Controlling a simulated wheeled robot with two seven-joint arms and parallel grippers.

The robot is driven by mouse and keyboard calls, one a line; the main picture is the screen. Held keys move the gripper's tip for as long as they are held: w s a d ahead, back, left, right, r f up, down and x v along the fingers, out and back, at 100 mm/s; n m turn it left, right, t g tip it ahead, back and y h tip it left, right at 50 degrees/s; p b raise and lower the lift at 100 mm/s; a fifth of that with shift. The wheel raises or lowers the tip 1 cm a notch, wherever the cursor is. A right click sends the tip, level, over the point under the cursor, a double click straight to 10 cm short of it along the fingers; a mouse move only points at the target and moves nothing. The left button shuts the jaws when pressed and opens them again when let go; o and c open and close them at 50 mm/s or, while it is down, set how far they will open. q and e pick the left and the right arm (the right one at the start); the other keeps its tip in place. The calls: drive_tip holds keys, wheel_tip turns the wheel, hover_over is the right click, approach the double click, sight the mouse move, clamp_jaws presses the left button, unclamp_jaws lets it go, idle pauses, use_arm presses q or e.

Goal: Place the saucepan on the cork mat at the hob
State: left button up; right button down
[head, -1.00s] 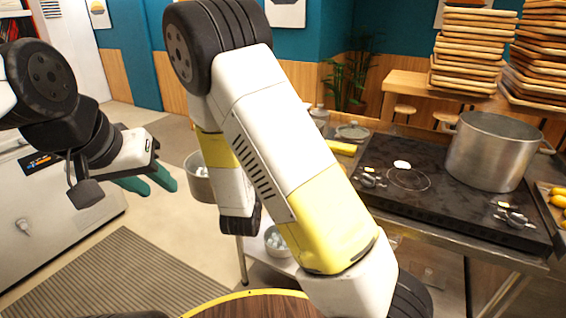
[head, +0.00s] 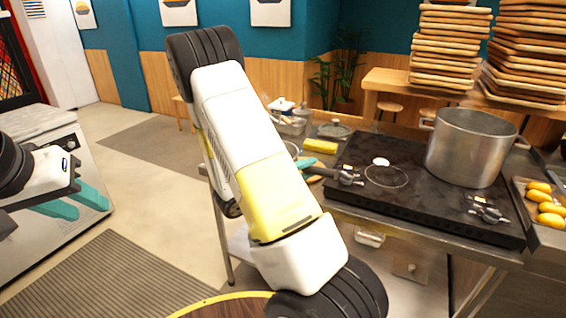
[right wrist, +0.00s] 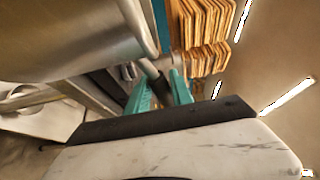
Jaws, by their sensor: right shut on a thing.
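The saucepan is a silver metal pan, filling the upper left of the right wrist view (right wrist: 80,40). In the head view only a bit of its rim (head: 291,148) shows past my right arm. My right gripper (right wrist: 160,88) is shut on its handle; in the head view a teal finger (head: 304,163) shows beside the arm. A tan round edge, likely the cork mat (head: 314,178), shows just left of the hob (head: 350,200), mostly hidden. I cannot tell whether the pan touches it. My left gripper (head: 72,201) is open and empty at far left.
A large steel stockpot (head: 470,150) stands on the hob's right part. A yellow block (head: 320,146) and lidded pots (head: 335,130) stand behind the mat. A tray of yellow items (head: 545,205) lies at right. Stacked boards (head: 445,45) rise behind.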

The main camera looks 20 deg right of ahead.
sight(321, 173)
drive_tip(key=shift+s+d+f+m+g, duration=0.2)
drive_tip(key=shift+s+d+m+g, duration=0.6)
drive_tip(key=shift+s+d+g, duration=0.35)
drive_tip(key=shift+s+d+f+g, duration=0.1)
drive_tip(key=shift+s+d+g, duration=0.05)
drive_tip(key=shift+d+g, duration=0.15)
drive_tip(key=shift+w+d, duration=0.2)
drive_tip(key=shift+d, duration=0.1)
drive_tip(key=w+d, duration=0.3)
drive_tip(key=w+d+f, duration=0.1)
drive_tip(key=w+d, duration=0.6)
drive_tip(key=shift+w+d+f, duration=0.15)
drive_tip(key=shift+d+f, duration=0.05)
drive_tip(key=shift+d, duration=0.15)
drive_tip(key=shift+w+f, duration=0.1)
drive_tip(key=shift+f, duration=1.65)
drive_tip(key=c, duration=1.1)
unclamp_jaws()
drive_tip(key=shift+f, duration=0.15)
